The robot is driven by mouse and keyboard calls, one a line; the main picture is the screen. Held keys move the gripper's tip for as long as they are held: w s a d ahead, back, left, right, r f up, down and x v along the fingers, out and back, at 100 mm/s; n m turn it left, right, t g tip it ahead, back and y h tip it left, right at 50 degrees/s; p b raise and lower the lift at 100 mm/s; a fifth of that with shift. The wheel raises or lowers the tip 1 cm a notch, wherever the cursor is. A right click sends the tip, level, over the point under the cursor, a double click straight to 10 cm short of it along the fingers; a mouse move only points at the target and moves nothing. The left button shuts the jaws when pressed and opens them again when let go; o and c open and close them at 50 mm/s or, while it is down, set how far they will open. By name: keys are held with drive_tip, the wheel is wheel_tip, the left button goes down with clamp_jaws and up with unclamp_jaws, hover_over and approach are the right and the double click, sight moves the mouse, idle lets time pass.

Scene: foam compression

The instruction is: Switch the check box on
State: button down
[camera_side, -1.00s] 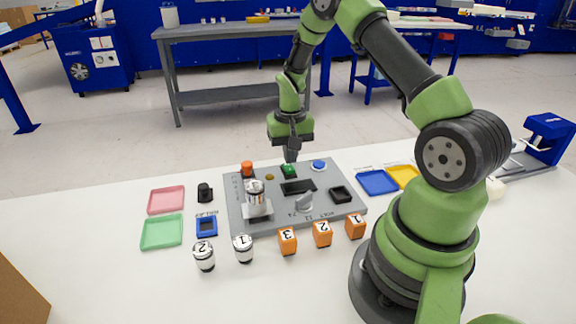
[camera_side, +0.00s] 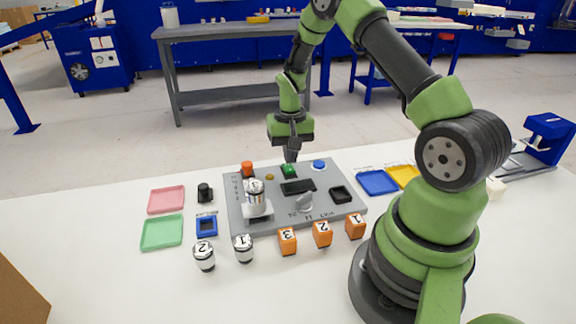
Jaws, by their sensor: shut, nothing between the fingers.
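The check box is a grey control panel (camera_side: 322,208) lying flat on the white table. It carries a green button or switch (camera_side: 289,171), an orange knob (camera_side: 247,169), a blue button (camera_side: 319,164), a dark display (camera_side: 298,187), a grey rotary knob (camera_side: 305,202) and a black square socket (camera_side: 340,194). A silver cylinder (camera_side: 255,192) stands in a grey holder on its left part. My gripper (camera_side: 290,159) is shut and empty, pointing down at the green button from just above or behind it. I cannot tell whether it touches the button.
Cylinders (camera_side: 204,257) (camera_side: 243,248) and orange numbered blocks (camera_side: 322,234) stand along the panel's front. Pink (camera_side: 166,200) and green (camera_side: 161,232) trays lie left; blue (camera_side: 376,182) and yellow (camera_side: 403,175) trays lie right. A black knob-like piece (camera_side: 205,193) stands left of the panel.

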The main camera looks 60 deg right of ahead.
sight(290, 169)
drive_tip(key=shift+f, duration=1.25)
idle(0.8)
drive_tip(key=shift+r, duration=3.5)
